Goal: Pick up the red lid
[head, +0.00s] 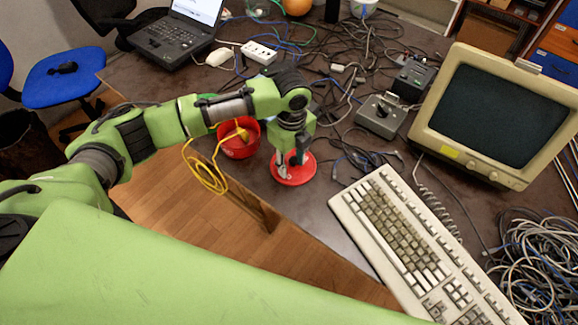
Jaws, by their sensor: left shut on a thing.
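The red lid (302,174) is a flat round disc at the near edge of the dark desk, left of the keyboard. My left gripper (293,166) points down at it from above and is shut on it, near its upper left part. The fingers and wrist hide part of the lid. I cannot tell whether the lid touches the desk. A red pot (233,149) stands just left of the lid, partly behind my left arm, with a yellow thing inside. My right gripper is not in view.
A beige keyboard (408,245) and an old monitor (500,115) stand to the right. A grey box (380,116) and tangled cables (545,255) clutter the desk. A yellow cable (207,177) hangs over the near edge. A laptop (175,40) is at the back left.

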